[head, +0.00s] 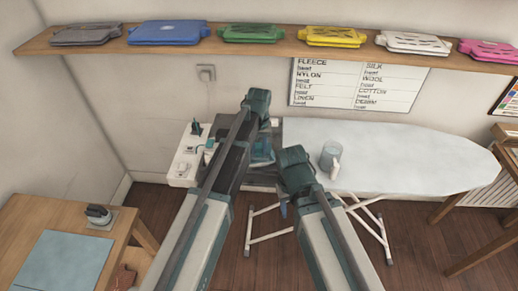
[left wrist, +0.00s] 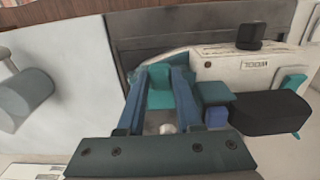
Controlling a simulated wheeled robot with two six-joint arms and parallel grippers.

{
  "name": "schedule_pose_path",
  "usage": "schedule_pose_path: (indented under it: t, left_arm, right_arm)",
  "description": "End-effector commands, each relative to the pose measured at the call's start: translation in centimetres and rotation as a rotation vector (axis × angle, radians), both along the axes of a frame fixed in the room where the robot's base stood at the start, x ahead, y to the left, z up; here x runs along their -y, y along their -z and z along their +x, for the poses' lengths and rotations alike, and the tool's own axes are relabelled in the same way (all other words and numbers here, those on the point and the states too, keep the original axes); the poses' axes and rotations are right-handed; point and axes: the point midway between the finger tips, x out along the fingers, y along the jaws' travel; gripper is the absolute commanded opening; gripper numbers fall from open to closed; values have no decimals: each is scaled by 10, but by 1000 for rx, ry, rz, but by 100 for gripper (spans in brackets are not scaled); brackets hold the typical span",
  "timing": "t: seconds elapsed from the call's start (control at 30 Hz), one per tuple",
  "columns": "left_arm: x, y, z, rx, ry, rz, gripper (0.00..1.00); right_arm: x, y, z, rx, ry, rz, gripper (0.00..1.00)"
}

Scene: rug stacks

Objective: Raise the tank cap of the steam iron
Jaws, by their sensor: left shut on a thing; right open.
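The steam iron (left wrist: 270,112) shows in the left wrist view as a dark handle-like part with teal pieces, right of my fingers. In the head view only a teal part of it (head: 262,148) shows beside my left arm. My left gripper (left wrist: 160,78) has its two blue fingers shut on a teal piece (left wrist: 160,95), which appears to be the tank cap. I cannot tell whether it is raised. My right gripper (head: 284,208) is open and empty, low in front of the ironing board; its fingers are mostly hidden.
A wooden table (head: 30,215) is lower left. A shelf (head: 285,45) with coloured cases runs above.

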Motion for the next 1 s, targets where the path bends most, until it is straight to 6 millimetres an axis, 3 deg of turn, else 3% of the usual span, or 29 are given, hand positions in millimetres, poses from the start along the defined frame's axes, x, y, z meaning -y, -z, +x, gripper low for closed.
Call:
schedule_pose_path:
  t: [0.27, 0.7, 1.0]
  left_arm:
    - [0, -1, 1, -7, 0, 0, 0]
    - [1, -17, 18, -338, -1, -1, 0]
    - [0, -19, 15, -375, 0, 0, 0]
  right_arm:
    - [0, -1, 0, 0, 0, 0, 50]
    - [0, -4, 0, 0, 0, 0, 50]
    - [0, -4, 0, 0, 0, 0, 50]
